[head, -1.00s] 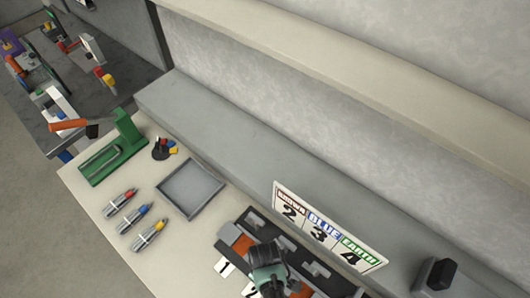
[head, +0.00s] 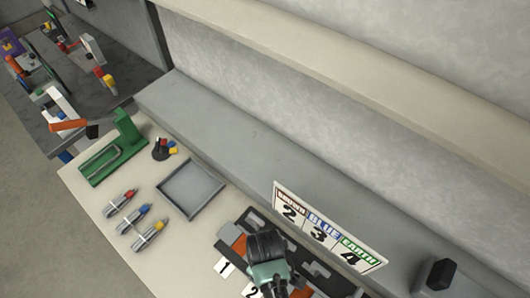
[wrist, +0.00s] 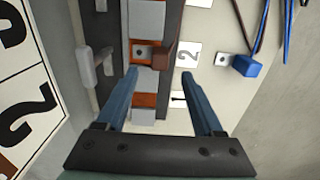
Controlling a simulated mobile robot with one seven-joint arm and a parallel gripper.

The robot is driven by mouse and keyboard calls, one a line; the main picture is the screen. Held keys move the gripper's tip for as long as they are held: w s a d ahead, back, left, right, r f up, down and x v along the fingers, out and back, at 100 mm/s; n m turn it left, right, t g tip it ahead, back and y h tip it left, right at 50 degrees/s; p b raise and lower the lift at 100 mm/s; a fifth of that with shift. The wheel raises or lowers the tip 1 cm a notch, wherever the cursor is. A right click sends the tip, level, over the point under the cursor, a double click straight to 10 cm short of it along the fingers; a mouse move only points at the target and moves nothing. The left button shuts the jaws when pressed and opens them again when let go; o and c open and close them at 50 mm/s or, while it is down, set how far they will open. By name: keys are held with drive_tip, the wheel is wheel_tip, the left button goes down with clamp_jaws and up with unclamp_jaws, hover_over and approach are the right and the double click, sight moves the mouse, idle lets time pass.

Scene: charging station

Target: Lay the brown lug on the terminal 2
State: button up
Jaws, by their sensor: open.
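The brown lug (wrist: 162,57) lies at terminal 2 in the wrist view, in line with the number 2 label (wrist: 187,54). Its metal plate with a dark hole (wrist: 142,52) rests over the orange terminal on the dark terminal strip (wrist: 172,22). Whether the hole sits exactly on the stud I cannot tell. My gripper (wrist: 160,74) is open, its two blue fingers apart and empty, with the lug just beyond the fingertips. In the head view my gripper (head: 266,246) is over the strip and hides the lug.
A numbered sign (head: 330,228) stands behind the strip. A grey tray (head: 191,188), several screwdrivers and a green stand (head: 115,150) are on the left of the bench.

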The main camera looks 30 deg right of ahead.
drive_tip(key=shift+r, duration=2.6)
